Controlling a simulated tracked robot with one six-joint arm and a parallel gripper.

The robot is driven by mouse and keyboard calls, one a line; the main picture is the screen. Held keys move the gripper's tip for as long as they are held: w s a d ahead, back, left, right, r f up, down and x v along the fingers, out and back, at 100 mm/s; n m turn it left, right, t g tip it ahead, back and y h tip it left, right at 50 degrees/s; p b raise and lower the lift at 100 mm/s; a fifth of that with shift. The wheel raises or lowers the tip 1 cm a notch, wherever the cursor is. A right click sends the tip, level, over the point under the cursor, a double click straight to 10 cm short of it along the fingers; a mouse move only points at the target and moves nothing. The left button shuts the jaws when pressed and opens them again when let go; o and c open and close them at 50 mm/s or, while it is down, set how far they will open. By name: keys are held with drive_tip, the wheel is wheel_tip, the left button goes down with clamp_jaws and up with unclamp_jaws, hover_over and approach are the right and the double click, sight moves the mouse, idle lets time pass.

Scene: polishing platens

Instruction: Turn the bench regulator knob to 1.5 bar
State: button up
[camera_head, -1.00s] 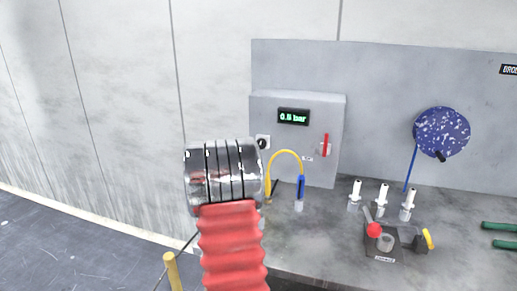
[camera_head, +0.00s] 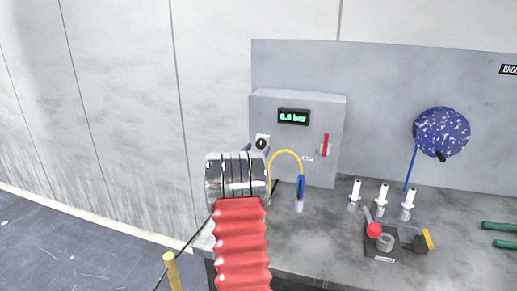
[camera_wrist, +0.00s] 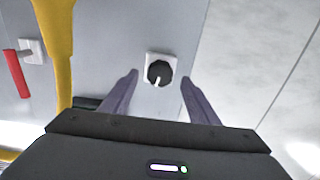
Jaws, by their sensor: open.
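The regulator knob (camera_wrist: 159,73) is a round black knob with a white pointer line on a pale square plate, on the front of a grey box (camera_head: 273,112). In the head view the knob (camera_head: 261,143) shows just above my metal wrist. The green display (camera_head: 293,117) on the box appears to read 0.5 bar. My gripper (camera_wrist: 159,82) is open in the wrist view, its two dark fingers on either side of the knob and apart from it. I cannot tell how far the tips are from it.
A yellow hose (camera_head: 286,153) loops close to the right of my wrist in the head view. A red lever (camera_head: 325,145) is on the box. White-topped fittings (camera_head: 383,194) and a clamp with a red ball (camera_head: 374,230) stand on the bench. A blue speckled disc (camera_head: 441,132) hangs on the panel.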

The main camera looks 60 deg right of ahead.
sight(261, 144)
drive_tip(key=shift+w+d, duration=0.2)
drive_tip(key=shift+d, duration=1.15)
drive_tip(key=c, duration=0.9)
drive_tip(key=shift+a, duration=0.25)
drive_tip(key=shift+c, duration=0.7)
drive_tip(key=shift+d, duration=0.15)
